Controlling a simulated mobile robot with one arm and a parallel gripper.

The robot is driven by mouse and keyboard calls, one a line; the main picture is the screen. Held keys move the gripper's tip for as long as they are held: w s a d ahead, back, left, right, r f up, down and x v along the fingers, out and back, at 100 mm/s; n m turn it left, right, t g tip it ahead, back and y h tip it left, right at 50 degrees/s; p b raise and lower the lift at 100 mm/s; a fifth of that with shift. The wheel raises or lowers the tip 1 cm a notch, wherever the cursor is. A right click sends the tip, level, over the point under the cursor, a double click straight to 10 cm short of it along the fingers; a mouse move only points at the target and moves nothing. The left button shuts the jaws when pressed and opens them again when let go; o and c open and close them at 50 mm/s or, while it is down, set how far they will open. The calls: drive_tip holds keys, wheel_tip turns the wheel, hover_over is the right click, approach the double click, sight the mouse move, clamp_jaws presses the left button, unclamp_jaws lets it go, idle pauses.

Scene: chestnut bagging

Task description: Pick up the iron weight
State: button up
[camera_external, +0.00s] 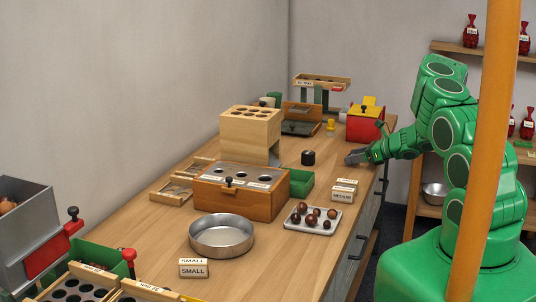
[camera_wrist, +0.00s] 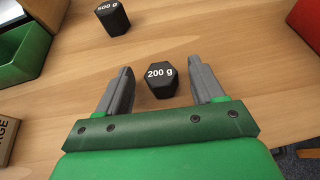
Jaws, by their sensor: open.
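A black six-sided weight marked 200 g (camera_wrist: 161,82) stands on the wooden table between the two grey fingers of my gripper (camera_wrist: 160,66) in the wrist view. The fingers are open, with a gap on both sides of the weight. A second black weight marked 500 g (camera_wrist: 113,18) stands farther off at the upper left. In the external view my gripper (camera_external: 354,157) is low over the table near its right edge, and one black weight (camera_external: 308,158) stands to its left. The 200 g weight is not clear there.
A green bin (camera_wrist: 22,55) is at the left of the wrist view and a red box (camera_wrist: 306,20) at the upper right. In the external view, small label blocks (camera_external: 343,194) and a tray of chestnuts (camera_external: 323,230) lie in front of my gripper.

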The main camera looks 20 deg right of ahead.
drive_tip(key=shift+w+a+f, duration=0.2)
drive_tip(key=shift+w+a, duration=0.15)
drive_tip(key=shift+w, duration=0.2)
drive_tip(key=c, duration=1.2)
